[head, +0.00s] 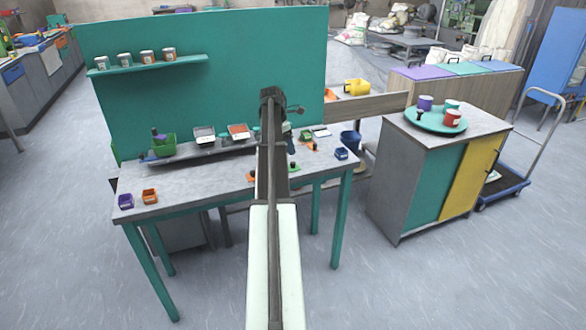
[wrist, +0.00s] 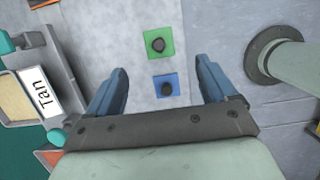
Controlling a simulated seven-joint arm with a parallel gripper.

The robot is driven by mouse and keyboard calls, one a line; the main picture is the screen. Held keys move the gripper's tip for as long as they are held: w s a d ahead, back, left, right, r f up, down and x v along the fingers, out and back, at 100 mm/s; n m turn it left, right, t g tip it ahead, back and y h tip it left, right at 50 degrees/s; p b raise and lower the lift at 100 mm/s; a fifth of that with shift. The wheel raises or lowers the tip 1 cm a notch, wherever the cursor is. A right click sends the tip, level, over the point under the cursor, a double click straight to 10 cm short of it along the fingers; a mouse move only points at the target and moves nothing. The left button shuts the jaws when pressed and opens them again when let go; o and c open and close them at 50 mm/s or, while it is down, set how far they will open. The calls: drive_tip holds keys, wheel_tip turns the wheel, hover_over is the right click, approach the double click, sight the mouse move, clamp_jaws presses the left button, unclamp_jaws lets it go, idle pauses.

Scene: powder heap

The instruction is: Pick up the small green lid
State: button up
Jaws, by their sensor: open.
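The small green lid (wrist: 165,30) is a flat green square with a dark round knob, lying on the grey tabletop in the upper middle of the wrist view. In the head view the green lid (head: 295,168) shows just right of my arm. My gripper (wrist: 159,64) is open and empty, its two blue fingers spread wide. In the picture, the green lid lies a little beyond the fingertips, between their lines. A blue lid (wrist: 158,91) with a dark knob lies between the fingers. In the head view my arm hides much of the table's middle.
A container labelled "Tan" (wrist: 36,90) stands left in the wrist view. An orange lid (head: 250,177) lies left of my arm; another orange piece (head: 311,147) lies to the right.

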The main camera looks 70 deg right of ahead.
sight(292, 162)
drive_tip(key=shift+w+x, duration=0.2)
drive_tip(key=shift+x, duration=4.95)
drive_tip(key=shift+a, duration=0.1)
drive_tip(key=shift+c, duration=0.2)
drive_tip(key=c, duration=1.1)
